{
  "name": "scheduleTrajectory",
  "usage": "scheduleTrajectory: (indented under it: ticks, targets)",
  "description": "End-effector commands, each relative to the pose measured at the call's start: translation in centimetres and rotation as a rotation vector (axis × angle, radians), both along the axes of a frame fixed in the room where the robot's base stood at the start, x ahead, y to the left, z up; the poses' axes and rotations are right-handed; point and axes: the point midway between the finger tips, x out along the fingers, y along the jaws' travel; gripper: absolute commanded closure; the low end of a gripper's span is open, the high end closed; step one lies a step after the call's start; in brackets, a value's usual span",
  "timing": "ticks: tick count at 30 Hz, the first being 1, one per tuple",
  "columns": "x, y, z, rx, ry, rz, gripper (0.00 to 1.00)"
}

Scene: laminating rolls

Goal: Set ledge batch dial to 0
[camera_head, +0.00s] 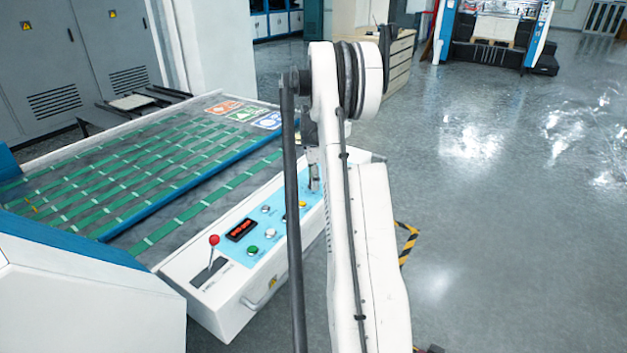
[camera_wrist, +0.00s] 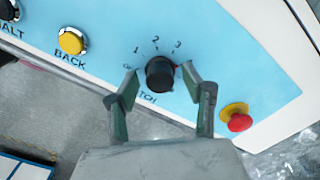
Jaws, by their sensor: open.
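The batch dial (camera_wrist: 160,73) is a black round knob on the light blue panel in the wrist view. The marks 1, 2 and 3 arc above it, with a partly covered mark at its left; its label below is partly hidden by my gripper. I cannot tell which mark it points to. My gripper (camera_wrist: 159,75) is open, with one finger on each side of the knob and a small gap showing at each. In the head view my gripper (camera_head: 314,178) is over the ledge panel (camera_head: 228,249), and my arm hides the dial.
In the wrist view a yellow BACK button (camera_wrist: 71,41) lies left of the dial and a red mushroom button (camera_wrist: 238,119) lies right. The head view shows a red-knobbed lever (camera_head: 214,240), a red display (camera_head: 241,230) and a green-strapped conveyor bed (camera_head: 140,180). Open floor lies right.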

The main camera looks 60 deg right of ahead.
Motion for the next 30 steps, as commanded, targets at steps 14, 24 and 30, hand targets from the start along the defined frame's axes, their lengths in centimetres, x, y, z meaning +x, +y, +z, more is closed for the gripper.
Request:
scheduleTrajectory:
  ticks: [14,24,30]
  targets:
    - [0.01,-0.01,-0.01,0.000,0.000,0.000,0.89]
    - [0.00,0.00,-0.05,0.000,0.000,0.024,1.00]
    - [0.00,0.00,-0.15,0.000,0.000,0.112,1.00]
